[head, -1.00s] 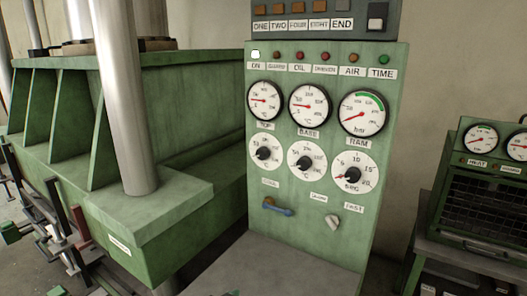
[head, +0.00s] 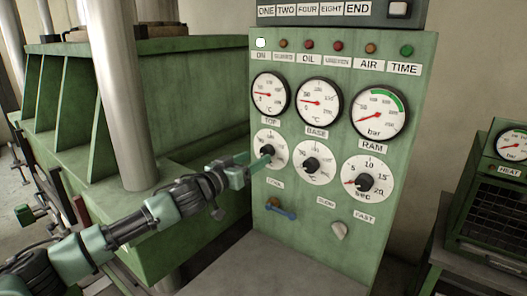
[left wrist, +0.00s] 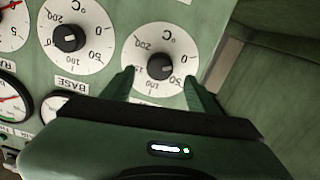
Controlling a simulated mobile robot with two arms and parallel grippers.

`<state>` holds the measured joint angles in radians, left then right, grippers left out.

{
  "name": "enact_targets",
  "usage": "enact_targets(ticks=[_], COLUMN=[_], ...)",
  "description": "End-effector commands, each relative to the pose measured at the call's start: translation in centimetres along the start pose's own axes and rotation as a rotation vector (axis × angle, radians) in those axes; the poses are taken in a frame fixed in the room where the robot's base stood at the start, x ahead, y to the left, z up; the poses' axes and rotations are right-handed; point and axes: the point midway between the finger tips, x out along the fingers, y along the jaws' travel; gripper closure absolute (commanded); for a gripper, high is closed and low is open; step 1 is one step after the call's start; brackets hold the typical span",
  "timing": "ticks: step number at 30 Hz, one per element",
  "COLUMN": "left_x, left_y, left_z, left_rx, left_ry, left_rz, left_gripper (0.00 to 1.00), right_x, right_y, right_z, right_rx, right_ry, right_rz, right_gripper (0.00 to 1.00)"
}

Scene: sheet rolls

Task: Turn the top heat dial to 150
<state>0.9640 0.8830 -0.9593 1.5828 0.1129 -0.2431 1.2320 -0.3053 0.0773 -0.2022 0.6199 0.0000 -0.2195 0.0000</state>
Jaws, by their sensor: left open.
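The top heat dial (head: 271,149) is a white round scale with a black knob, under the TOP gauge on the green panel. In the left wrist view this dial (left wrist: 160,62) appears upside down; I cannot read its pointer surely. My left gripper (head: 263,160) is at the dial's front. In the left wrist view my left gripper (left wrist: 158,76) is open, one finger on each side of the knob (left wrist: 160,66). I cannot tell whether the fingers touch it. My right gripper is out of view.
The base dial (head: 312,163) and the ram dial (head: 367,180) sit to the right on the panel. A blue-handled lever (head: 282,209) and a pale switch (head: 339,230) are below. A press column (head: 120,90) stands at left. A caged unit (head: 495,205) is at right.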

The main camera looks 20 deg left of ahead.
Motion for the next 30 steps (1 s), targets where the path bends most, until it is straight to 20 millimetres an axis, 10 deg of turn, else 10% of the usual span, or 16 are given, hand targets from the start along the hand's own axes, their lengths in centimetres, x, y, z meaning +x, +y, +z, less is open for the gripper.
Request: enact_targets(ticks=[20,27,30], left_x=[4.6,4.6,4.5], left_y=[0.1,0.0,0.0], left_z=[0.1,0.1,0.1], left_rx=[0.002,0.002,0.003], left_ry=[0.0,-0.001,-0.001], left_rz=[0.0,-0.001,-0.001], left_gripper=[0.41,0.99,1.0], right_x=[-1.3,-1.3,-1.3], right_y=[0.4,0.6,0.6], right_z=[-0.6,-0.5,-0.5], right_rx=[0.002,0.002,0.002], right_ry=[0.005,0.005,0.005], right_rz=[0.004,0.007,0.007], right_gripper=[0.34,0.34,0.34])
